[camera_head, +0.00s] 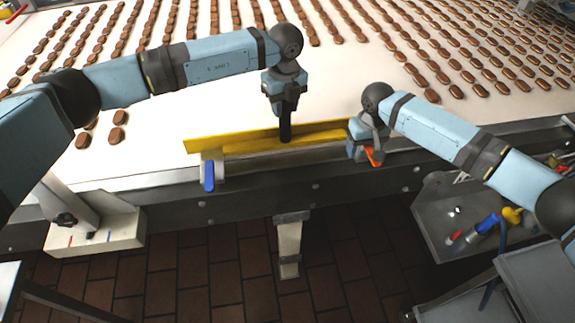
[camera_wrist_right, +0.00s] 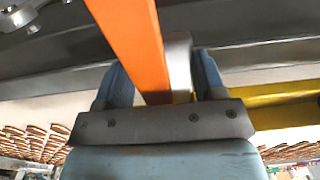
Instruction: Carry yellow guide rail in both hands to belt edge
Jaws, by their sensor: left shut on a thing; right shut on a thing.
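The yellow guide rail (camera_head: 240,143) lies lengthwise along the near edge of the white belt (camera_head: 160,105). It also shows in the right wrist view (camera_wrist_right: 285,108). My left gripper (camera_head: 285,133) points down and is shut on the rail near its middle. My right gripper (camera_head: 369,148) is at the rail's right end, shut on an orange lever (camera_head: 374,157). In the right wrist view the lever (camera_wrist_right: 135,45) runs between the fingers. The rail's right end is partly hidden by that gripper.
A clamp with a blue lever (camera_head: 209,177) sits at the rail's left end. Rows of brown biscuits (camera_head: 440,50) cover the far belt. A grey tray (camera_head: 440,215) holding tools stands at lower right. A white block (camera_head: 95,232) is at lower left.

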